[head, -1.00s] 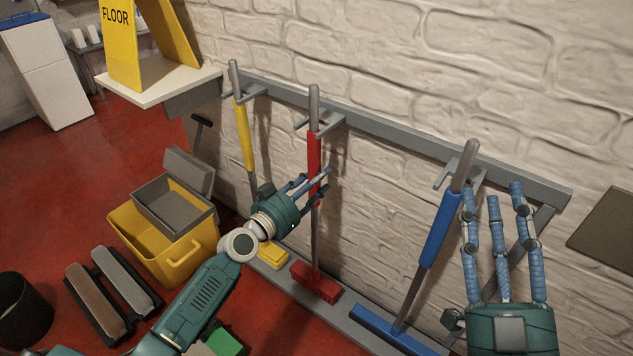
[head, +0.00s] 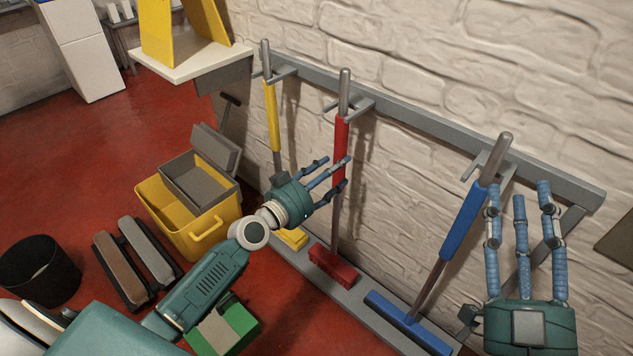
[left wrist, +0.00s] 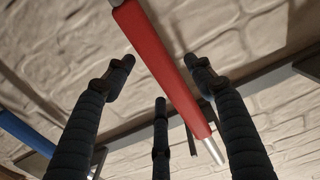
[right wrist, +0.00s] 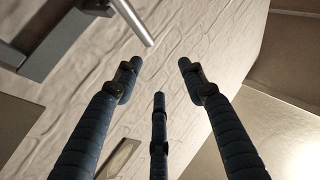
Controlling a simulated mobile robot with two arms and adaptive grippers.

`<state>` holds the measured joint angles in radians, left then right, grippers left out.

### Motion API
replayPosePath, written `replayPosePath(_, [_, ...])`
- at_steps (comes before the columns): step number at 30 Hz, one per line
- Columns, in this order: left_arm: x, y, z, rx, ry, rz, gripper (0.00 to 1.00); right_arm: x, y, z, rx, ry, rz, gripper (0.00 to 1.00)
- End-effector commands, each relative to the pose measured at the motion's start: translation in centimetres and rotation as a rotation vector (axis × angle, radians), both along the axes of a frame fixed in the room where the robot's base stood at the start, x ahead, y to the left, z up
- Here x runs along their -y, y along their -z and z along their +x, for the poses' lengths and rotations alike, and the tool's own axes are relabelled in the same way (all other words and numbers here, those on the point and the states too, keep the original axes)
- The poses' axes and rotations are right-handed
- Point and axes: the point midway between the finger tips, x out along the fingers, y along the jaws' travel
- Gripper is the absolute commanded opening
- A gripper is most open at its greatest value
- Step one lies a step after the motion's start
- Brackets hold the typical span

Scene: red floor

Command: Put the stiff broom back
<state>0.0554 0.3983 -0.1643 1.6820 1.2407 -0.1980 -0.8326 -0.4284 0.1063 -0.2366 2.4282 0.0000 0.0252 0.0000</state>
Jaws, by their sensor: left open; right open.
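Three brooms stand at the wall rail in the head view: yellow-handled (head: 273,115), red-handled (head: 341,135) and blue-handled (head: 464,222). The red one is nearly upright with its red head (head: 333,266) on the grey floor strip. The blue one leans, its top at a rail hook and its blue head (head: 400,318) low down. My left gripper (head: 336,173) is open at the red handle; in the left wrist view the red handle (left wrist: 162,55) crosses between the spread fingers. My right gripper (head: 520,192) is open and empty, right of the blue handle.
The grey wall rail (head: 420,125) has hooks. A white shelf (head: 190,60) holds a yellow floor sign (head: 158,30). A yellow bucket (head: 205,238), a black bin (head: 40,272) and a green-sided box (head: 240,325) stand on the red floor (head: 90,150). The floor at the left is partly clear.

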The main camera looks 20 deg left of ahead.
Motion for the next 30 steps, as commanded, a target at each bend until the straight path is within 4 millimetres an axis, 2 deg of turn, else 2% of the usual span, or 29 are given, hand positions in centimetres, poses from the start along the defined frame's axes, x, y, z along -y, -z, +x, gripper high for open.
replayPosePath(1, [-0.5, 0.1, -1.3, -0.003, 0.0, 0.006, 0.55, 0.1, 0.2, 0.1, -0.009, 0.003, -0.003, 0.41])
replayPosePath(6, [-1.7, 0.0, -4.8, -0.002, 0.001, 0.005, 0.55, 0.1, 0.0, -0.1, 0.005, 0.001, 0.001, 0.41])
replayPosePath(13, [-2.8, -0.2, -7.8, 0.0, 0.001, 0.003, 0.55, 0.0, -1.4, -0.9, 0.074, -0.005, 0.021, 0.41])
replayPosePath(16, [-2.6, -0.5, -8.4, 0.004, 0.003, -0.001, 0.55, 0.0, -1.7, -1.0, 0.088, -0.006, 0.025, 0.41])
replayPosePath(19, [-1.0, -1.4, -9.3, 0.032, 0.008, -0.016, 0.55, 0.0, -1.8, -1.1, 0.092, -0.006, 0.026, 0.41])
replayPosePath(23, [3.1, -5.2, -11.4, 0.129, 0.012, -0.057, 0.55, 0.0, -1.8, -1.1, 0.091, -0.006, 0.026, 0.41])
replayPosePath(27, [6.9, -11.7, -14.7, 0.282, -0.004, -0.115, 0.55, 0.0, -1.8, -1.1, 0.091, -0.006, 0.027, 0.41])
replayPosePath(30, [8.2, -16.4, -17.0, 0.387, -0.027, -0.148, 0.55, 0.0, -1.8, -1.1, 0.09, -0.006, 0.026, 0.41])
